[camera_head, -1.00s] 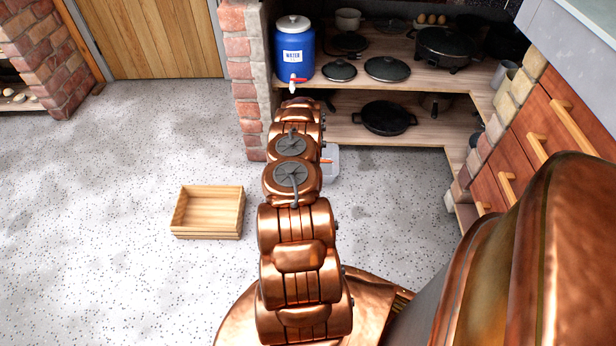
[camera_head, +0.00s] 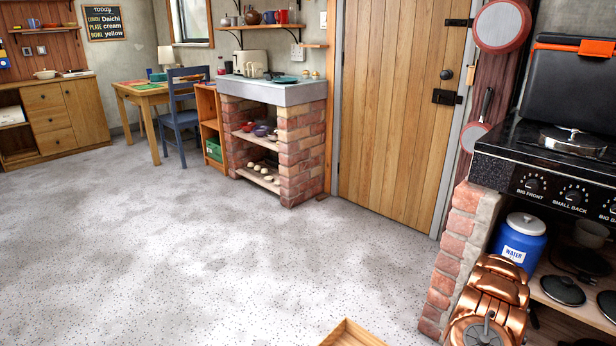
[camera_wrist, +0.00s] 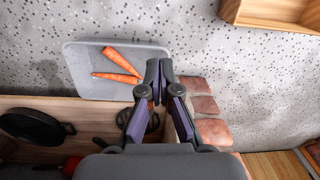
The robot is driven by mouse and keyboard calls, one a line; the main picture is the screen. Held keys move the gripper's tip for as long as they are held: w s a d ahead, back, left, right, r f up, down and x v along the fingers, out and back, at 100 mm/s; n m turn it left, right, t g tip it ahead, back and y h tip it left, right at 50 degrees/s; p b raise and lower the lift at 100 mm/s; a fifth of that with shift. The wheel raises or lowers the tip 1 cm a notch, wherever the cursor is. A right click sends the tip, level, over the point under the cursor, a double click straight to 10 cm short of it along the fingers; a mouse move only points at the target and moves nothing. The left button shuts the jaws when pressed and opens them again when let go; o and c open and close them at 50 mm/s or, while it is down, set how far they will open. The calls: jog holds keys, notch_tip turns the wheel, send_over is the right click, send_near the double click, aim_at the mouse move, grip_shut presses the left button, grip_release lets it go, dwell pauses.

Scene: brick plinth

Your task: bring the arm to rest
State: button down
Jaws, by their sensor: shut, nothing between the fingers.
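My gripper (camera_wrist: 159,75) shows in the wrist view with its fingertips together and nothing held between them. It points down above the edge of a shelf and the brick pillar. Part of my copper-coloured arm shows at the lower right of the head view, in front of the brick plinth (camera_head: 455,245). The gripper itself is not visible in the head view.
In the wrist view a pale bin (camera_wrist: 80,65) with several carrots (camera_wrist: 122,62) lies just left of my fingers, and a dark pan (camera_wrist: 32,126) sits on a shelf. A wooden crate (camera_head: 352,333) stands on the floor. The blue water container (camera_head: 518,245) is close behind my arm. Floor at left is clear.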

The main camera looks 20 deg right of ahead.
jog(key=w+a+r+n+p, duration=0.1)
jog(key=w+a+r+p, duration=0.2)
jog(key=a+r, duration=0.6)
jog(key=w+a+r+n+p, duration=0.25)
jog(key=a+r, duration=0.35)
jog(key=r, duration=0.6)
jog(key=w+a+r+n+p, duration=0.1)
jog(key=w+a+r+p, duration=0.25)
jog(key=a+r, duration=0.55)
jog(key=s+a+r+n+y+p, duration=0.1)
jog(key=a+r+p, duration=0.1)
jog(key=a+r, duration=0.4)
jog(key=s+a+r+n+p, duration=0.1)
jog(key=s+a+r+p, duration=0.15)
jog(key=r, duration=0.65)
jog(key=s+a+r+n+g+p, duration=0.25)
jog(key=s+a+r+p, duration=0.45)
jog(key=s+a+r, duration=0.6)
jog(key=s+a+r+n+p, duration=0.1)
jog(key=s+a+r+p, duration=0.2)
jog(key=s+r, duration=0.2)
jog(key=s+a+r+n+h+p, duration=0.1)
jog(key=s+a+r+p, duration=0.2)
jog(key=s, duration=0.7)
notch_tip(320, 180, up, 2)
jog(key=shift+a+n, duration=0.3)
jog(key=shift+a, duration=0.15)
jog(key=shift+s+d, duration=0.1)
